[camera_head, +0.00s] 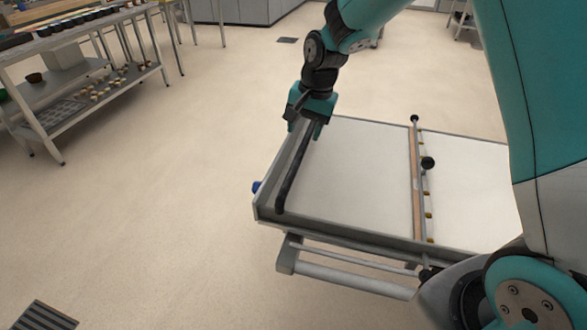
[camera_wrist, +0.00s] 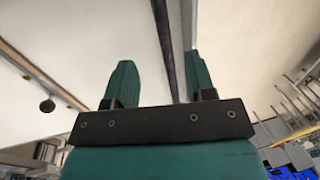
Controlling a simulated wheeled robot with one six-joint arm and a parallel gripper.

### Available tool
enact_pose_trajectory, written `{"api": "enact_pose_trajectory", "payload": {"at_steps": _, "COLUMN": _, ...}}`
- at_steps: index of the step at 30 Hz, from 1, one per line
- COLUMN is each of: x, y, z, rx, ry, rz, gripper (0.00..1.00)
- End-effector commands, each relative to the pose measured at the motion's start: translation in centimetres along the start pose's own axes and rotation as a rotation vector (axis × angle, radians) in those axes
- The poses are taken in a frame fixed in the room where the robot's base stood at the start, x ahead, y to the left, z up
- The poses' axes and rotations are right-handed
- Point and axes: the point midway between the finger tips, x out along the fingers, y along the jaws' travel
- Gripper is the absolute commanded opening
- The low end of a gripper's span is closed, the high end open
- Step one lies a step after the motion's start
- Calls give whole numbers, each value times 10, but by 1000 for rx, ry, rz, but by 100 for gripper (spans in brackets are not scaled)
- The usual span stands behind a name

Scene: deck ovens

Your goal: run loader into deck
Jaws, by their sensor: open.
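The loader (camera_head: 350,185) is a flat, pale-topped bed in a grey metal frame, in front of me in the head view. A dark push bar (camera_head: 292,180) runs along its left end. My gripper (camera_head: 308,128) is at the far end of this bar, with its fingers pointing down. In the wrist view my gripper (camera_wrist: 160,85) is open, and the dark bar (camera_wrist: 165,45) passes between its two fingers, nearer the right one. I cannot tell whether a finger touches the bar. No deck oven can be made out in either view.
A crossbar with a black knob (camera_head: 428,163) spans the loader's bed. A steel worktable (camera_head: 75,40) with goods on its top and lower shelf stands at the upper left. A floor drain grate (camera_head: 42,316) lies at the lower left. The floor left of the loader is clear.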

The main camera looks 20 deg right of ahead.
Motion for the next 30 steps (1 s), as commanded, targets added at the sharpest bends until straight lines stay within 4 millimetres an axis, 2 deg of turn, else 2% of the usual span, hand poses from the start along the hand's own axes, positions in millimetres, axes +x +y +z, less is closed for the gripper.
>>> {"api": "enact_pose_trajectory", "payload": {"at_steps": 1, "x": 14, "y": 1, "z": 1, "rx": -1, "ry": -4, "rz": 4, "gripper": 50}}
{"api": "enact_pose_trajectory", "payload": {"at_steps": 9, "x": 76, "y": 1, "z": 2, "rx": -3, "ry": -5, "rz": 4, "gripper": 50}}
{"api": "enact_pose_trajectory", "payload": {"at_steps": 15, "x": 112, "y": 0, "z": 2, "rx": -3, "ry": -3, "rz": 1, "gripper": 50}}
{"api": "enact_pose_trajectory", "payload": {"at_steps": 21, "x": 128, "y": 0, "z": 1, "rx": -3, "ry": -1, "rz": 0, "gripper": 50}}
{"api": "enact_pose_trajectory", "payload": {"at_steps": 30, "x": 130, "y": 0, "z": 1, "rx": -3, "ry": 0, "rz": -1, "gripper": 50}}
